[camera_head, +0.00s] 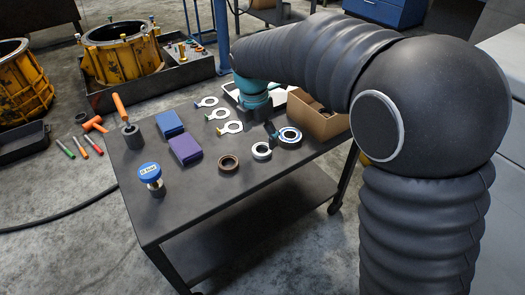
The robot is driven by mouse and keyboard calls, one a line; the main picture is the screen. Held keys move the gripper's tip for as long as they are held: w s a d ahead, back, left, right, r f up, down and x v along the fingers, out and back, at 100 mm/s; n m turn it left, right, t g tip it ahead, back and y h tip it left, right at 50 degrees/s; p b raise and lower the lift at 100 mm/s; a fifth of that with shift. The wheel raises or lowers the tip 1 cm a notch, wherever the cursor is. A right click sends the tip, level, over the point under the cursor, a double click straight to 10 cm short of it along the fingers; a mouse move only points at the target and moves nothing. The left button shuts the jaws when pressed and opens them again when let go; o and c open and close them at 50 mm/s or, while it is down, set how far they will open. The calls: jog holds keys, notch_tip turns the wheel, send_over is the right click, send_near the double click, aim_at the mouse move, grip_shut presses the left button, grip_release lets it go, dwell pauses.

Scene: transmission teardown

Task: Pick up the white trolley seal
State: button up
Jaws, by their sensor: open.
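A dark trolley (215,200) stands in the middle of the view. The white seal (262,151), a small ring with a dark centre, lies flat on its top. A blue-and-white ring (290,136) lies to its right and a brown ring (229,163) to its left. My gripper (271,135) points down just behind the white seal, close to the blue-and-white ring. Its jaws are open and small in the picture, partly hidden by my arm. I cannot tell its exact height above the trolley top.
Several white ring-ended tools (218,115), blue and purple boxes (186,150), a blue-topped item (151,175) and an orange-handled tool (131,135) stand leftward. The trolley's front is clear.

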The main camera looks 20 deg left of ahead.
aim_at(262, 153)
jog(key=shift+w+d+f, duration=0.1)
jog(key=shift+w+f, duration=0.05)
jog(key=shift+f, duration=1)
jog(key=shift+w+d+f, duration=0.1)
jog(key=shift+w+f, duration=0.05)
jog(key=shift+f, duration=1)
jog(key=c, duration=1.1)
